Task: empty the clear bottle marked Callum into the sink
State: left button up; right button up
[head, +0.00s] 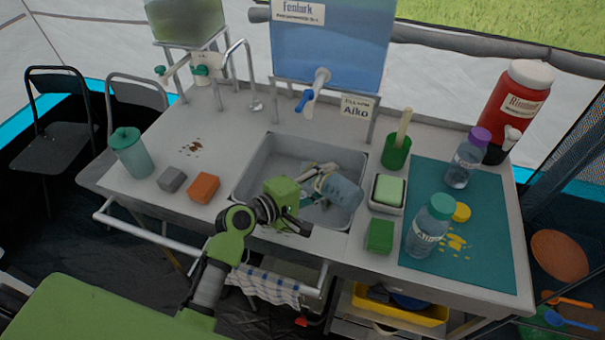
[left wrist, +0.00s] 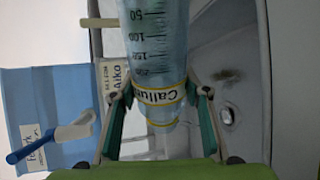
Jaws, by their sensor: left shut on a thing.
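The clear bottle marked Callum (head: 343,191) is tilted well over, nearly on its side, within the outline of the sink (head: 243,190). In the left wrist view the bottle (left wrist: 155,40) shows volume marks and a yellow-edged label reading Callum. My left gripper (head: 312,182) is shut on it, with one finger on each side of the label (left wrist: 160,95). The grey basin and its drain (left wrist: 226,113) show beside the bottle. I cannot tell how much liquid is in the bottle or whether any runs out. My right gripper is not in view.
A blue water tank (head: 345,50) with a tap stands behind the sink. Two other clear bottles (head: 428,226) (head: 465,160) stand on the teal mat (head: 480,262). Orange (head: 203,187) and grey (head: 172,179) blocks lie left of the sink. A green cup (head: 397,152) stands at its right.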

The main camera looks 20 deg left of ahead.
pick_arm(q)
jog(key=shift+w+a+r+n+h+p, duration=0.2)
jog(key=shift+a+r+n+h+p, duration=0.15)
jog(key=shift+r+n+p, duration=0.55)
dwell(0.7)
